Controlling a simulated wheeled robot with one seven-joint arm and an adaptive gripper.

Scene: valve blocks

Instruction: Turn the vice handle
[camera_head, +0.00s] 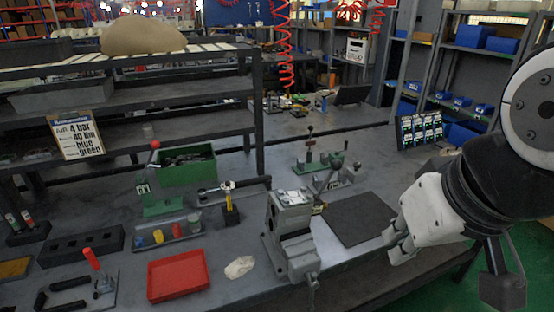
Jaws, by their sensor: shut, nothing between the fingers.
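The grey vice (288,225) stands at the front edge of the workbench, near the middle of the picture. A small grey part that looks like its handle (312,281) shows low on its front, at the bench edge; its turn angle is too small to tell. My gripper (393,244) is to the right of the vice, at the end of my arm, clearly apart from it. Its fingers point left and down, and they look shut with nothing held.
A dark flat mat (358,218) lies between the vice and my gripper. A red tray (178,276) and a crumpled pale cloth (240,267) lie left of the vice. Lever fixtures (322,165) stand behind it. A dark shelf (120,105) rises at the back left.

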